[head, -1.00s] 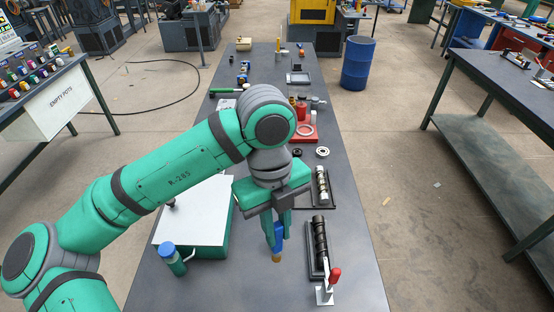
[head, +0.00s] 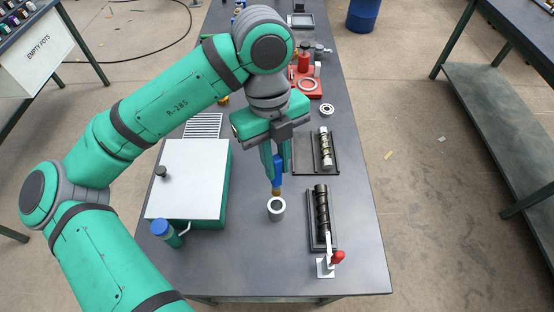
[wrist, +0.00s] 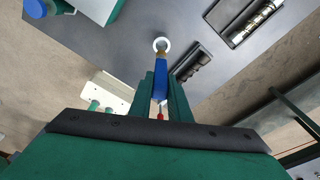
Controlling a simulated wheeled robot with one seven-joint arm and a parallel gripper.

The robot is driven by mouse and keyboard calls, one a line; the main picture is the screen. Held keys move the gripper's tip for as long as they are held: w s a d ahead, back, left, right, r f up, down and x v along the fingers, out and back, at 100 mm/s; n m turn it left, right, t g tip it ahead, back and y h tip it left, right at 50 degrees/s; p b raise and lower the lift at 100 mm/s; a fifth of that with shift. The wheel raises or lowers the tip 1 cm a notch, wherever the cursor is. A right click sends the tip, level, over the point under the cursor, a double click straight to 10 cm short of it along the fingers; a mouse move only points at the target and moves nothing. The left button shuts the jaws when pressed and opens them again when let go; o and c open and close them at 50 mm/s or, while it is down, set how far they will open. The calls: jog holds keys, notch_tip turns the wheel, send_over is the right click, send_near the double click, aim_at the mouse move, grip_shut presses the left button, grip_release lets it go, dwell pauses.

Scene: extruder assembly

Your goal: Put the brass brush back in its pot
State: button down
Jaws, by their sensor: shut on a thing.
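My gripper (head: 277,165) is shut on the brass brush (head: 277,172), around its blue handle. The brush hangs upright with its brass end down. A small pale grey pot (head: 276,209) with a round open top stands on the table just below the brush tip. In the wrist view the blue handle (wrist: 160,80) shows between the fingers, and the brass end lies over the near rim of the pot (wrist: 161,44). The brush tip appears above or at the pot's rim; I cannot tell whether it touches.
A black tray with a dark screw (head: 321,215) and a red-handled clamp (head: 337,257) lie right of the pot. Another tray holds a metal screw (head: 325,148). A white-topped green box (head: 188,180) and a blue-capped bottle (head: 165,233) stand left. The table (head: 240,265) is bare in front.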

send_over(276, 190)
jog(key=w, duration=0.1)
jog(key=shift+d+f, duration=0.1)
jog(key=shift+f, duration=2.7)
jog(key=shift+s, duration=0.15)
jog(key=shift+f, duration=3.2)
